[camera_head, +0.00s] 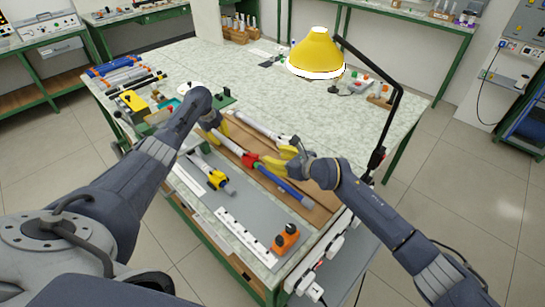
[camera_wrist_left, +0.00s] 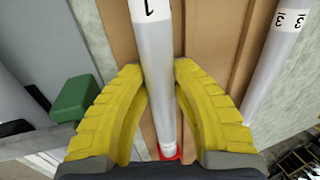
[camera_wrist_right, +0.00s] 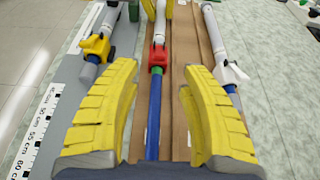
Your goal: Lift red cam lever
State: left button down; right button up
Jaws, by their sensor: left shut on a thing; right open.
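The red cam lever (camera_head: 250,160) sits on the middle rod, between its pale upper tube (camera_wrist_left: 157,60) and its blue lower tube (camera_wrist_right: 153,115). The lever also shows in the right wrist view (camera_wrist_right: 158,56), and a small part of it shows at the bottom of the left wrist view (camera_wrist_left: 168,154). My left gripper (camera_head: 219,128) is shut on the pale tube, marked 1, further up the rod than the lever. My right gripper (camera_wrist_right: 160,68) is open, its fingers on either side of the rod's line near the lever. I cannot tell whether they touch anything.
A rod with a yellow lever (camera_wrist_right: 96,46) lies to the left, and one with a white lever (camera_wrist_right: 230,72) to the right. A ruler (camera_head: 242,234) and an orange device (camera_head: 286,238) are near the front edge. A yellow lamp (camera_head: 316,52) stands behind. The table's back middle is clear.

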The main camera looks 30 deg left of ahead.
aim_at(257, 156)
jog(key=shift+s+d+f, duration=0.2)
jog(key=shift+d+f, duration=0.55)
jog(key=shift+f, duration=0.15)
jog(key=shift+x, duration=5.8)
jog(key=shift+f, duration=0.1)
grip_shut()
